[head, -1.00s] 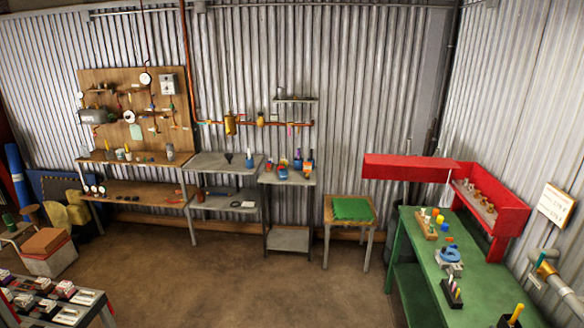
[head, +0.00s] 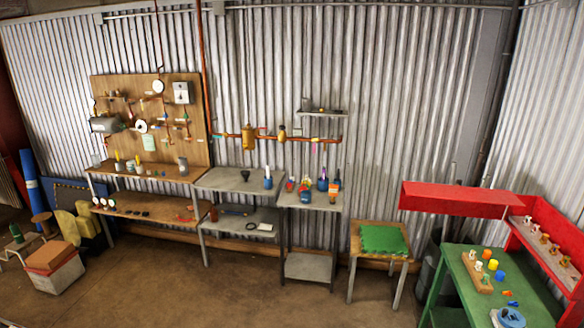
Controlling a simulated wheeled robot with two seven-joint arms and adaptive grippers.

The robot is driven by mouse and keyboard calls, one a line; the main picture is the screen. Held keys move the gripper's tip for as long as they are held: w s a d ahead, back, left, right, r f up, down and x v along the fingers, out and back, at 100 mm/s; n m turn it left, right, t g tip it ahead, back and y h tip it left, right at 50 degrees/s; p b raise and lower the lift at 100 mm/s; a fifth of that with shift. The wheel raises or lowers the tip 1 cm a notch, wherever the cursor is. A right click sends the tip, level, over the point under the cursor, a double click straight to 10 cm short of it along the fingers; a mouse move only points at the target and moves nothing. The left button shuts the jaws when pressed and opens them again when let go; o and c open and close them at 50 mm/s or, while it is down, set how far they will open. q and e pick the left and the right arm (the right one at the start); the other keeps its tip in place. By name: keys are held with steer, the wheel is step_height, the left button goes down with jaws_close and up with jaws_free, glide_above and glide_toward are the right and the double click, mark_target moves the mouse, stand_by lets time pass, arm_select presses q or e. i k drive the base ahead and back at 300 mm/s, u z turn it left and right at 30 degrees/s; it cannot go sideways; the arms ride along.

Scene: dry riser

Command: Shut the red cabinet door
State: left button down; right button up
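The red cabinet (head: 548,222) is on the right side of the head view, above the back of the green workbench, against the right wall. Its front is open, and several small fittings stand on a shelf inside. Its red door (head: 462,200) stands wide open, sticking out to the left from the cabinet's far end. The cabinet's near end is cut off by the picture's right edge. Neither of my grippers shows in the view.
The green workbench (head: 452,262) holds a wooden block with coloured pieces and a blue round tool. A wooden stool (head: 360,262) with a green top stands left of it. Grey shelving tables (head: 315,268) line the back wall. The brown floor (head: 240,295) in the middle is clear.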

mark_target(456, 206)
steer(key=u, duration=0.15)
steer(key=i, duration=2)
steer(key=z, duration=0.65)
steer(key=i, duration=1.05)
steer(key=z, duration=1.7)
steer(key=i, duration=0.75)
steer(key=z, duration=0.6)
